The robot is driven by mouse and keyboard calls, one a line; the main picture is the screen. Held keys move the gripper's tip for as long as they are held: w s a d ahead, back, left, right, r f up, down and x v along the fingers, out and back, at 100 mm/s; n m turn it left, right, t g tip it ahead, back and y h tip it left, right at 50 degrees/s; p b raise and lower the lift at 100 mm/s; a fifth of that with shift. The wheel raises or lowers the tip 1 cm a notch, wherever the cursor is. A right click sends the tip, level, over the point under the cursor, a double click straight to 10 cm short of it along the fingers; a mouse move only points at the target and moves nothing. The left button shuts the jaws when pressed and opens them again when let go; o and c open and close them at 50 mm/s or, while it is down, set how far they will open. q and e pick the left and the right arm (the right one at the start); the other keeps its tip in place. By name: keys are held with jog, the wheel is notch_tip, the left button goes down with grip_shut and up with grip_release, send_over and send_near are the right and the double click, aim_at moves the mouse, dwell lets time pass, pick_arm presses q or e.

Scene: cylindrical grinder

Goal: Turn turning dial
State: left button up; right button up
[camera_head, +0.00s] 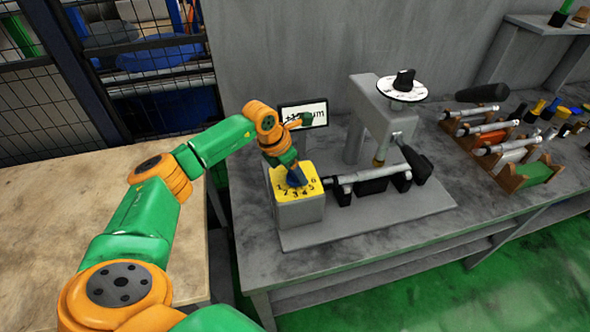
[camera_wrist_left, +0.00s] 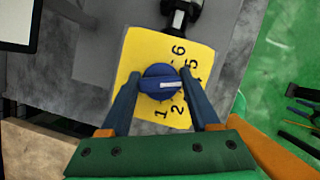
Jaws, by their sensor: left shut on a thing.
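The turning dial is a round blue knob (camera_wrist_left: 161,82) with a white pointer mark, set on a yellow plate (camera_wrist_left: 133,62) with black numbers. In the head view the yellow plate (camera_head: 310,189) tops a grey box (camera_head: 300,212) at the left end of the machine. My left gripper (camera_wrist_left: 160,84) reaches down from above with its blue fingers on either side of the knob, shut on it. In the head view the left gripper (camera_head: 296,176) covers most of the knob. The white mark points to the right in the wrist view. My right gripper is not in view.
The grinder (camera_head: 385,120) stands right of the dial, with a white disc and black knob (camera_head: 404,82) on top. A small display (camera_head: 303,113) stands behind the dial. Racks with tools (camera_head: 500,130) are at the right. A wooden table (camera_head: 60,230) is at the left.

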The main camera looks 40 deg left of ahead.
pick_arm(q)
jog(key=shift+n+y, duration=0.4)
jog(key=shift+n, duration=0.7)
jog(key=shift+n+y, duration=0.5)
jog(key=shift+n, duration=0.7)
jog(key=shift+w+r+n, duration=0.1)
jog(key=shift+n, duration=0.2)
jog(key=o, duration=1.3)
jog(key=b+v, duration=0.2)
jog(key=v, duration=0.5)
